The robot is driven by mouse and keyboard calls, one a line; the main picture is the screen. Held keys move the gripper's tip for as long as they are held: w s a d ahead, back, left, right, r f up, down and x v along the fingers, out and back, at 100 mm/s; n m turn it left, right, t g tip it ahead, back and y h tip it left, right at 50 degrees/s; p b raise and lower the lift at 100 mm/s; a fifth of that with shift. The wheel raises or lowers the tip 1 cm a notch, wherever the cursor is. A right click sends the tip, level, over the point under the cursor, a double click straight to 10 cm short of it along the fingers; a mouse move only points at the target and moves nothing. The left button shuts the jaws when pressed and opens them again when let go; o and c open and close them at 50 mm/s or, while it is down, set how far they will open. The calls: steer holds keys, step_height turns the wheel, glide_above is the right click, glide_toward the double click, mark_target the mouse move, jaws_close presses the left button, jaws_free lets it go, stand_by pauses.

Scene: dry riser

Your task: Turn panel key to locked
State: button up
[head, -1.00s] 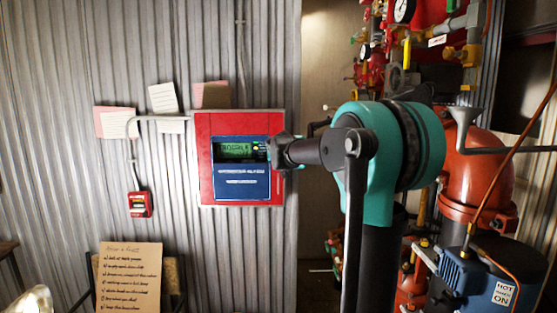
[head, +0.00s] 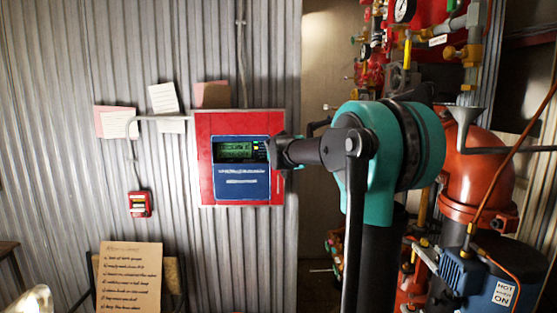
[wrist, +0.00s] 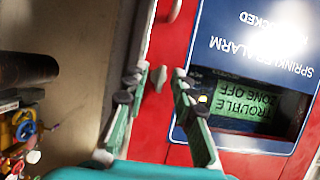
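The red alarm panel (head: 240,122) hangs on the corrugated wall, with a blue face and a lit green display (head: 236,150). In the wrist view the panel (wrist: 172,45) appears upside down; its display (wrist: 245,110) seems to read "TROUBLE ZONE OFF", and partly cut lettering ends in "LOCKED". A small grey key (wrist: 158,77) sits on the red border beside the blue face. My gripper (wrist: 156,84) is open, one finger on each side of the key, with visible gaps. In the head view my gripper (head: 277,152) is at the panel's right edge, hiding the key.
A small red call point (head: 139,204) is on the wall at lower left, with pinned papers (head: 118,122) above. A handwritten sign (head: 130,278) stands below. Red pipes and valves (head: 465,175) crowd the right side, behind my arm.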

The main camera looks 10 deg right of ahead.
steer(key=v, duration=1.2)
steer(key=s+d+f+g, duration=0.2)
steer(key=s+f, duration=0.2)
steer(key=f, duration=0.3)
steer(key=s+d+f+g, duration=0.1)
steer(key=s+d+f, duration=0.1)
steer(key=s+f, duration=0.35)
steer(key=s+a+f+n+g+y, duration=0.1)
steer(key=s+f+g, duration=0.5)
steer(key=s+f, duration=1.9)
step_height(320, 180, down, 4)
steer(key=shift+s+a+f+n+y, duration=0.1)
steer(key=shift+s+a+n+y, duration=0.15)
steer(key=shift+y, duration=0.35)
